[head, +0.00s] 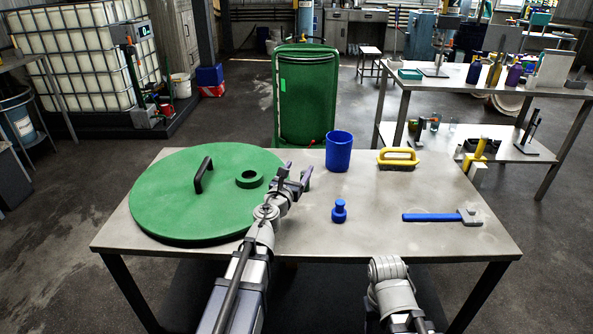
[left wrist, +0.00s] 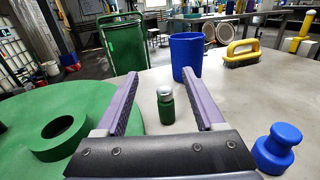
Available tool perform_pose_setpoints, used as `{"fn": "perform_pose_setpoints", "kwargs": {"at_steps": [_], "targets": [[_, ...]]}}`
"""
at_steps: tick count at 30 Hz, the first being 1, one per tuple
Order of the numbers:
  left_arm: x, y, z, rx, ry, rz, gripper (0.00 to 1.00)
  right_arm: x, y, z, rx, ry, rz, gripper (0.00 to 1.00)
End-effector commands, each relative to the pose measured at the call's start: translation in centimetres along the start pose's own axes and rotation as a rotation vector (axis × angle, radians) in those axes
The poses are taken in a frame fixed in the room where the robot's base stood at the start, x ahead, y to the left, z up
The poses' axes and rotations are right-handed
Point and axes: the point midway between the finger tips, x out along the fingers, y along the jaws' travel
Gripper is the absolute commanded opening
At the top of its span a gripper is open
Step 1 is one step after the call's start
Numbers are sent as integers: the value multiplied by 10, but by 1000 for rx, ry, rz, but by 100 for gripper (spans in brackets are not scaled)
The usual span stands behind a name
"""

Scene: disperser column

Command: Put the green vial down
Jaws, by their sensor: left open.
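The green vial (left wrist: 166,107) has a green body and a silver cap. In the left wrist view it stands upright on the grey table, in the gap between my two fingers as seen there, with space showing on both sides. My left gripper (head: 298,178) is open; its spread fingers also show in the left wrist view (left wrist: 162,74). In the head view I cannot make out the vial; the left gripper appears to hide it. Only part of my right arm shows at the bottom of the head view, and its gripper is not visible.
The table's front middle is clear.

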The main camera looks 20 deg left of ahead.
Motion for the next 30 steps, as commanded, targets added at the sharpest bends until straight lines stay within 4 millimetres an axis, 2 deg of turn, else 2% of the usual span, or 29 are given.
{"fn": "perform_pose_setpoints", "kwargs": {"at_steps": [1,3,13,30], "targets": [[8,-4,14,1,0,-2,71,-14,1,1,0,0,-1,50],[12,-8,18,2,0,-1,71,-17,2,1,1,0,-1,50],[13,-10,8,3,0,1,71,-8,1,1,1,0,-2,50],[13,-11,-67,3,0,1,71,66,-6,-4,-1,0,4,50]]}}
